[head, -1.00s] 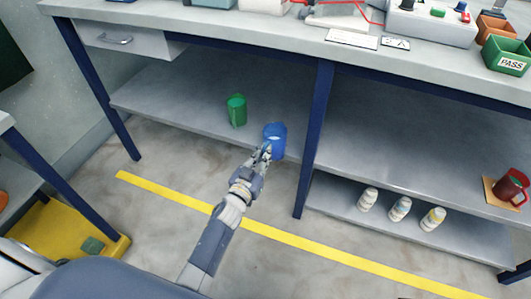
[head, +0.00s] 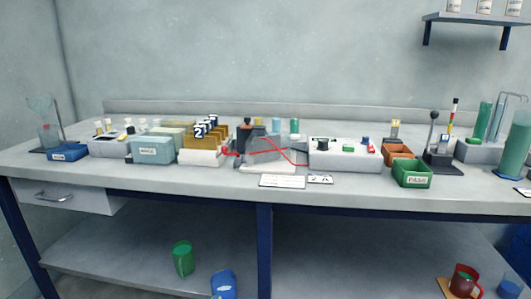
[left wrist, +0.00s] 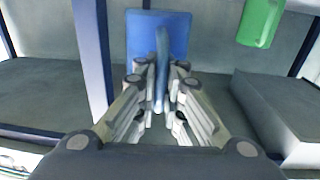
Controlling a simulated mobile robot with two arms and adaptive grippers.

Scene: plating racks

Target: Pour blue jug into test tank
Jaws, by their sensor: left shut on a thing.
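The blue jug (head: 224,285) shows at the bottom edge of the head view, on the lower shelf or just above it; its base is cut off. In the left wrist view the blue jug (left wrist: 172,30) is straight ahead with its handle towards me. My left gripper (left wrist: 160,68) is shut on that handle, one set of fingers on each side. A small greyish tank (head: 266,149) with red leads stands mid-bench and looks like the test tank; its contents cannot be made out. My right gripper is not in view.
A green jug (head: 182,259) stands beside the blue jug. The bench top (head: 180,182) is above them, with a blue leg (head: 264,245) to the right. Racks (head: 200,157), a grey power unit (head: 345,155) and a green bin (head: 412,175) flank the tank.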

